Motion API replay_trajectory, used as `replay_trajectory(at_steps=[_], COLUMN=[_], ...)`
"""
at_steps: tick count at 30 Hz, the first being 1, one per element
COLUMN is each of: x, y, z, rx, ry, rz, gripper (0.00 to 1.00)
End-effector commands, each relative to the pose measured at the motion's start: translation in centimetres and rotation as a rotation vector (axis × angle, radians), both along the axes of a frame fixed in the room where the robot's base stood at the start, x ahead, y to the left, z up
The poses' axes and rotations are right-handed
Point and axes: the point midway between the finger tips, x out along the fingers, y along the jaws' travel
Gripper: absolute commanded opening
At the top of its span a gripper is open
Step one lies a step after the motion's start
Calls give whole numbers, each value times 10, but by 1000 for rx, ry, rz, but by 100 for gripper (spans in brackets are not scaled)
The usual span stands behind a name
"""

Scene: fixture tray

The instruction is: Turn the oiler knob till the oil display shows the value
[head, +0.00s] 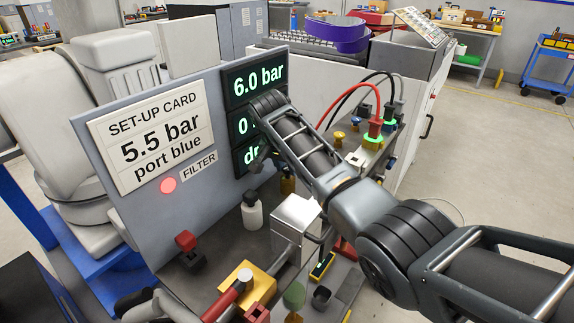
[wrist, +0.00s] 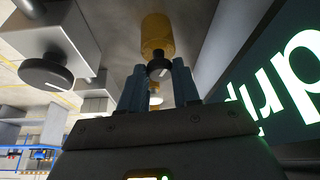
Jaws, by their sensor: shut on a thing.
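The oiler knob (wrist: 159,68) is a small black knob with a pale mark, at the end of a yellow cylinder (wrist: 156,36) in the wrist view. My gripper (wrist: 157,84) is shut on the knob, one finger on each side. In the head view my arm hides the knob and most of the gripper. Three dark displays with green text stand on the panel. The top display (head: 254,78) reads 6.0 bar.
The set-up card (head: 152,143) reads 5.5 bar, port blue. A red lamp (head: 168,185) glows below it, beside a FILTER label. A white bottle (head: 251,211) and a metal block (head: 296,222) stand close below my arm. Red and black cables (head: 356,88) rise at the right.

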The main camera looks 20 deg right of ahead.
Motion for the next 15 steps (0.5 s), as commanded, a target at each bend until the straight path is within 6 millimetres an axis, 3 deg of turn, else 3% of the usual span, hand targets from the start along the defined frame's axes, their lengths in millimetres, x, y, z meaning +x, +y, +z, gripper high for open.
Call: replay_trajectory(at_steps=[15], x=[1], y=[0], z=[0], rx=[0], ry=[0], rz=[-119], gripper=[1])
